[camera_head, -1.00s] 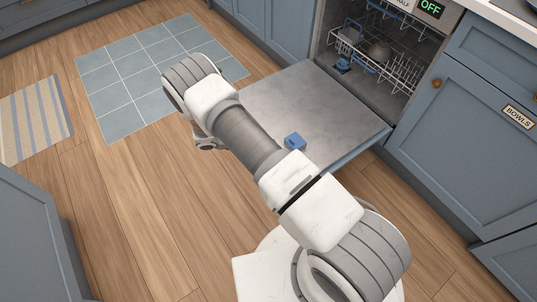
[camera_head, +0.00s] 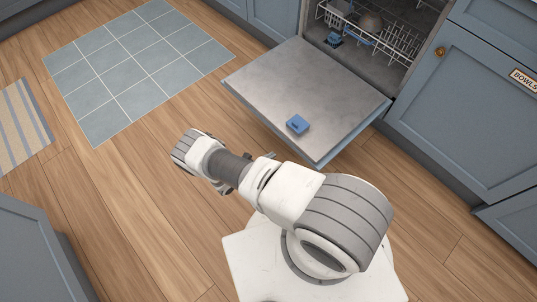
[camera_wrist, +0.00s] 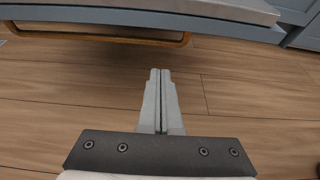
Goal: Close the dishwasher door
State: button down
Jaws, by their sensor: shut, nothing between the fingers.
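The dishwasher door (camera_head: 300,88) hangs open and lowered, its grey inner face up, in the head view. A blue block (camera_head: 297,124) lies on it near its outer end. In the wrist view the door's edge (camera_wrist: 200,18) crosses the top, with a wooden-coloured bar handle (camera_wrist: 110,40) below it. My gripper (camera_wrist: 160,72) is shut and empty, over the floor and apart from the handle. In the head view my arm lies in front of the door, and the fingers are mostly hidden behind it.
The dishwasher interior holds a white wire rack (camera_head: 372,38) with dishes. A blue cabinet (camera_head: 465,110) labelled BOWLS stands at the right. A blue-grey tiled mat (camera_head: 135,70) and a striped rug (camera_head: 22,125) lie on the wooden floor at the left. The floor around my gripper is clear.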

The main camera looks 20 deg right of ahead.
jog(key=b+x, duration=0.2)
jog(key=x, duration=0.6)
jog(key=shift+s+a+r, duration=0.1)
jog(key=shift+a+r, duration=0.05)
jog(key=shift+r, duration=0.9)
jog(key=shift+a+r, duration=0.15)
jog(key=shift+r, duration=0.9)
